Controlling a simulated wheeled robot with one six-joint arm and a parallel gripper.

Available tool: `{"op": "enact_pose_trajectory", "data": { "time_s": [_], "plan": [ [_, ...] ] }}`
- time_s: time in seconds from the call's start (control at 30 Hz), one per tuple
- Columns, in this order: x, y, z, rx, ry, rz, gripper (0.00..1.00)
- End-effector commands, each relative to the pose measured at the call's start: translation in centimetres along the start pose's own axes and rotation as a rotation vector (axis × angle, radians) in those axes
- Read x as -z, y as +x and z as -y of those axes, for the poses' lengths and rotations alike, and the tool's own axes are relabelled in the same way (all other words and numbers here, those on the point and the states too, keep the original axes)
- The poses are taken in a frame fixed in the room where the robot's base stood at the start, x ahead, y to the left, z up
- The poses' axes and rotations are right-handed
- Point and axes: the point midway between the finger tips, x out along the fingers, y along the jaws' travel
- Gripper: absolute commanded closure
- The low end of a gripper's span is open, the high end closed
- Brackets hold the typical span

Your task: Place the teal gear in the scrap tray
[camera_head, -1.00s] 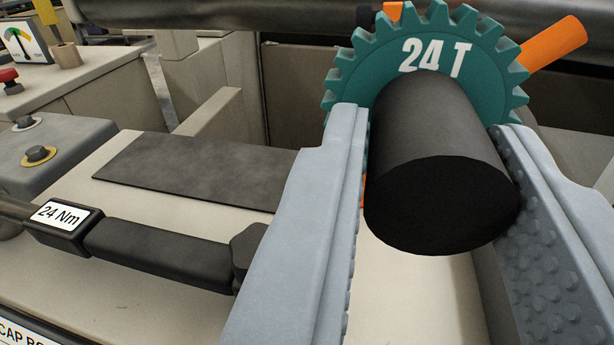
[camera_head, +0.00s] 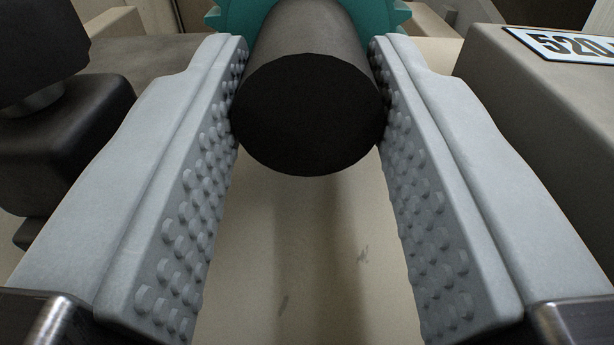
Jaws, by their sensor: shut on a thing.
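The teal gear (camera_head: 388,15) shows at the top of the view, mostly hidden behind a dark cylinder (camera_head: 308,115) that projects from it toward the camera. My gripper (camera_head: 308,85) has a pale grey finger on each side of this cylinder. The fingers are shut on the cylinder, near their tips, with their studded pads against its sides. The gear's "24 T" marking is out of view. I see no scrap tray that I can make out.
A beige block with a "520" label (camera_head: 570,44) stands close on the right. A dark, blocky part (camera_head: 55,130) is close on the left. A pale, bare surface (camera_head: 305,250) lies below, between the fingers.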

Motion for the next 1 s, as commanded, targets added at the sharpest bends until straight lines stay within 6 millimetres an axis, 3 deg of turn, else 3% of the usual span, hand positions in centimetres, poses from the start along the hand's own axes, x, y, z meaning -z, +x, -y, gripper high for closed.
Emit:
{"op": "enact_pose_trajectory", "data": {
  "time_s": [0.4,0.43,0.5,0.83,1.0],
  "plan": [
    [-0.8,0.0,0.0,0.000,0.000,-0.001,0.93],
    [-0.8,0.0,0.0,0.000,0.000,-0.001,0.68],
    [-0.8,0.0,0.0,0.000,0.000,-0.001,0.60],
    [-0.4,-0.1,0.0,0.000,0.000,-0.001,0.60],
    [-0.5,-2.0,0.0,0.000,0.000,-0.001,0.60]
  ]
}}
